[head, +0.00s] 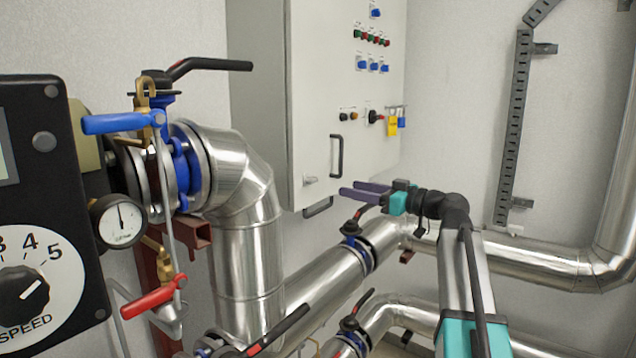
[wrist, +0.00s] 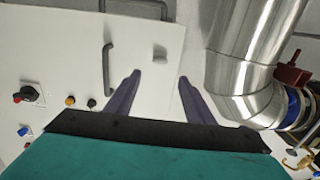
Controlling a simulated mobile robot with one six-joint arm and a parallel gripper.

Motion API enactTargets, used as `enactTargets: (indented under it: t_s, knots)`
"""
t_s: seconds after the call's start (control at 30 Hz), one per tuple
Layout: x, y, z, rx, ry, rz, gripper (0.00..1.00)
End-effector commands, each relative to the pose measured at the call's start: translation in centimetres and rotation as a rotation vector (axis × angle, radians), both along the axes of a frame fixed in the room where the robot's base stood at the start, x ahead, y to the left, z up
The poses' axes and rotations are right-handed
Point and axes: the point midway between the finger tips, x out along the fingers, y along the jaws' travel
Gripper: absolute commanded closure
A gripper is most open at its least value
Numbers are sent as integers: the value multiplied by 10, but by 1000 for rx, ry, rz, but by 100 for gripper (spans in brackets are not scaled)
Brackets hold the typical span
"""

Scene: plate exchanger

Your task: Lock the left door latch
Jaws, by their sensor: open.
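The small light-grey door latch (head: 311,180) sits low on the left side of the cabinet door (head: 345,80), left of the dark door handle (head: 337,156). In the wrist view the latch (wrist: 160,53) lies just beyond the gap between the fingertips, and the handle (wrist: 107,70) is to its left. I cannot tell from these views whether the latch is locked. My gripper (head: 348,188), with dark purple fingers, is right of the latch and apart from it. It also shows in the wrist view (wrist: 160,76), open with nothing between the fingers.
A silver pipe elbow (head: 240,175) rises left of the cabinet. A blue-flanged valve (head: 352,240) stands below my gripper. Blank door surface surrounds the latch.

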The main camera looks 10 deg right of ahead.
Motion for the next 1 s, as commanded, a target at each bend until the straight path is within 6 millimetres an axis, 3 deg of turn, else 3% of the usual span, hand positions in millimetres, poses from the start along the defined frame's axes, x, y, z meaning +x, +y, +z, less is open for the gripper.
enactTargets:
  t_s: [0.8,1.0]
  knots:
    - [81,74,2,1,2,1,52]
    - [93,84,1,1,1,-1,52]
